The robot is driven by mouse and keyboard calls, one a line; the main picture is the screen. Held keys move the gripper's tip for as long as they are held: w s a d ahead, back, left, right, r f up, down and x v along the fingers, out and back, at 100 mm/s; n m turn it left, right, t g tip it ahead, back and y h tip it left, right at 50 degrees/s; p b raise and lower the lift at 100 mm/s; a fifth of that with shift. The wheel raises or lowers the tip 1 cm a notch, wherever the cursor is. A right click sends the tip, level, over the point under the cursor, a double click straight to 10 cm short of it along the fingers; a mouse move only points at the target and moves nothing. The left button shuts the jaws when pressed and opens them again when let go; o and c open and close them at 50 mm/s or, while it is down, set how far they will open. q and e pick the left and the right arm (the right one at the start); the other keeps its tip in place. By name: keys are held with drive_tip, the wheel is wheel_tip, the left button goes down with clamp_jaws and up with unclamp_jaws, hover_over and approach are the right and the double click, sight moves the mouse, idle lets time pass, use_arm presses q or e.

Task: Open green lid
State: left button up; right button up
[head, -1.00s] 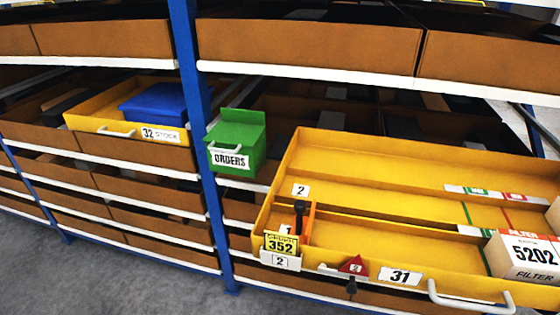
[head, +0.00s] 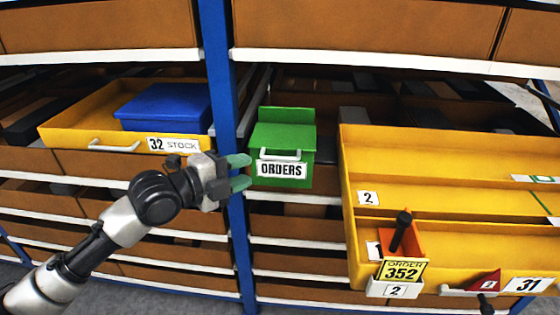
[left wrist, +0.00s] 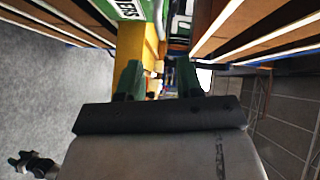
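The green box (head: 283,150) labelled ORDERS hangs on the shelf front, right of the blue post. Its green lid (head: 283,137) is down, with a white handle (head: 280,155) at its front edge. The box shows partly at the top of the left wrist view (left wrist: 128,9). My left gripper (head: 240,171) is just left of the box, its green fingers apart and empty, pointing right toward it. The open fingers also show in the left wrist view (left wrist: 158,80). A small dark gripper shape (left wrist: 32,164) at that view's lower left seems my right gripper; its fingers are too small to judge.
A blue post (head: 222,90) stands behind my left gripper. A yellow drawer (head: 90,120) with a blue box (head: 165,106) sticks out at left. A large yellow drawer (head: 450,150) sticks out at right, with an orange bin (head: 402,240) in it.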

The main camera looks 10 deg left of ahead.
sight(277, 159)
use_arm(q)
drive_tip(key=p+x, duration=0.2)
drive_tip(key=x, duration=0.6)
drive_tip(key=shift+w+d, duration=0.2)
drive_tip(key=shift+w, duration=0.2)
drive_tip(key=shift+w+d+f+p, duration=0.15)
drive_tip(key=shift+w+d+p, duration=0.15)
drive_tip(key=shift+w+d, duration=0.1)
clamp_jaws()
